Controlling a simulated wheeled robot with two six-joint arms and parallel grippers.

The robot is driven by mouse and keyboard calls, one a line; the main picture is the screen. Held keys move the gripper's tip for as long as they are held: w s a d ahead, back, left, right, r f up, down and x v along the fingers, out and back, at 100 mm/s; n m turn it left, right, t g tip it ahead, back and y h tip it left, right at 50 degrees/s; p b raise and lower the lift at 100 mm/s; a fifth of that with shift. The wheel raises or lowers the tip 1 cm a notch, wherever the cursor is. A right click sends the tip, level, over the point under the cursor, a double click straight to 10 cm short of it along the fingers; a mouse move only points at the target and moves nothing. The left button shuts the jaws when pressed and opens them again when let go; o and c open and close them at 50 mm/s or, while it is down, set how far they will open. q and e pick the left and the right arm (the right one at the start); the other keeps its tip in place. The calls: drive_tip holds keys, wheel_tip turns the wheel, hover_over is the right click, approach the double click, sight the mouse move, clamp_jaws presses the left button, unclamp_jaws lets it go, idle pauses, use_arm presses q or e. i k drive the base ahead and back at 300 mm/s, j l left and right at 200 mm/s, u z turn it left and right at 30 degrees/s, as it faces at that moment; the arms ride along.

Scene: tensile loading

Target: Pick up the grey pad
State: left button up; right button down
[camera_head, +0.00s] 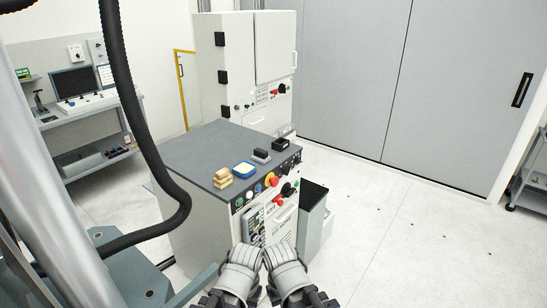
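A small dark grey block (261,155) lies on the grey top of the control cabinet (190,150), between a blue-and-white tray and a black box. It looks like the grey pad, but it is too small to be sure. My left gripper (238,276) and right gripper (287,278) are side by side at the bottom middle, in front of the cabinet and well below its top. Both are apart from the block. Their fingers cannot be made out clearly, and I see nothing held.
Tan blocks (222,178), the blue-and-white tray (243,169) and the black box (281,144) stand on the cabinet top. A red button (272,180) sits on its front. A tall white cabinet (235,70) stands behind, a grey bin (311,220) at right. Floor at right is clear.

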sight(261, 156)
drive_tip(key=u, duration=2.2)
drive_tip(key=z, duration=2.2)
drive_tip(key=i+l+u, duration=0.2)
drive_tip(key=l, duration=0.25)
drive_tip(key=i+l+u, duration=0.35)
drive_tip(key=i+l, duration=0.2)
drive_tip(key=i+l+u, duration=0.4)
drive_tip(key=l, duration=0.25)
drive_tip(key=i, duration=0.1)
